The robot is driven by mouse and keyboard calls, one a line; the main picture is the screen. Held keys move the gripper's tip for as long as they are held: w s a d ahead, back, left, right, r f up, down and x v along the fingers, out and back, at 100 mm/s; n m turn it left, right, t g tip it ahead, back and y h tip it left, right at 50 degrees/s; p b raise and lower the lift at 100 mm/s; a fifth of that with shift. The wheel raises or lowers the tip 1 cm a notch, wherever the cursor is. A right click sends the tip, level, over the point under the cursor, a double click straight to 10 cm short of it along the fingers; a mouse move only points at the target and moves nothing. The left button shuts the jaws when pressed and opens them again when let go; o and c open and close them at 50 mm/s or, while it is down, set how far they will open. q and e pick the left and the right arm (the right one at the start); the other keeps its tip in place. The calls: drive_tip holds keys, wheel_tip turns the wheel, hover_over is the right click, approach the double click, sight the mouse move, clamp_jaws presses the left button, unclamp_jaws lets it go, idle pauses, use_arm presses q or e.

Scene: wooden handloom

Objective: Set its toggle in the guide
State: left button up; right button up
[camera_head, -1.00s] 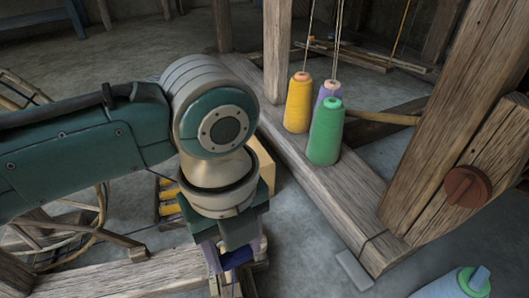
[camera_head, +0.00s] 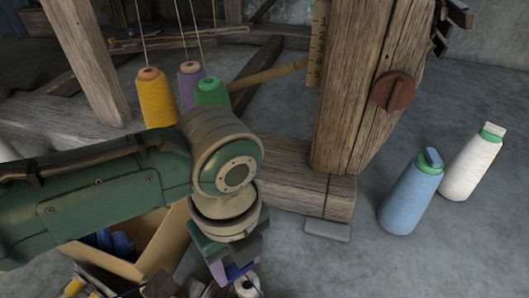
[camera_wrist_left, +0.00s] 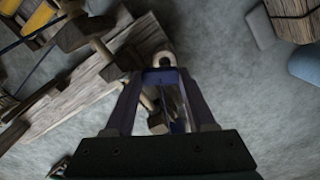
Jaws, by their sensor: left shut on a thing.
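My left gripper (camera_head: 238,272) points down low in the head view, its purple fingers partly behind its own wrist. In the left wrist view the gripper (camera_wrist_left: 160,82) is shut on a small dark blue piece (camera_wrist_left: 174,112), mostly hidden between the fingers. A pale round part with a dark hole (camera_wrist_left: 165,60) shows just beyond the fingertips, and also in the head view (camera_head: 247,287). I cannot tell whether it is held or lies below. I cannot clearly pick out the toggle or the guide. My right gripper is out of view.
The loom's thick post (camera_head: 350,120) has a red-brown slotted knob (camera_head: 393,91) and a numbered scale (camera_head: 318,45). Yellow (camera_head: 154,98), purple (camera_head: 188,82) and green (camera_head: 212,92) cones stand behind my arm. A cardboard box (camera_head: 150,250) is below my arm.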

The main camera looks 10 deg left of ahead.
use_arm(q)
drive_tip(key=shift+d+f, duration=0.1)
drive_tip(key=shift+f, duration=0.1)
drive_tip(key=shift+w+d+f+b, duration=0.1)
drive_tip(key=shift+d+f+b, duration=0.25)
drive_tip(key=shift+b, duration=0.15)
wheel_tip(320, 180, down, 2)
drive_tip(key=shift+d+f+b, duration=0.15)
drive_tip(key=shift+b, duration=1.1)
drive_tip(key=shift+f+b, duration=0.5)
drive_tip(key=shift+f, duration=0.3)
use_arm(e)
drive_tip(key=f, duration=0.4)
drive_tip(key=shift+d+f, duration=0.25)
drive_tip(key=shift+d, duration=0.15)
use_arm(q)
drive_tip(key=o, duration=1.4)
drive_tip(key=shift+r, duration=0.15)
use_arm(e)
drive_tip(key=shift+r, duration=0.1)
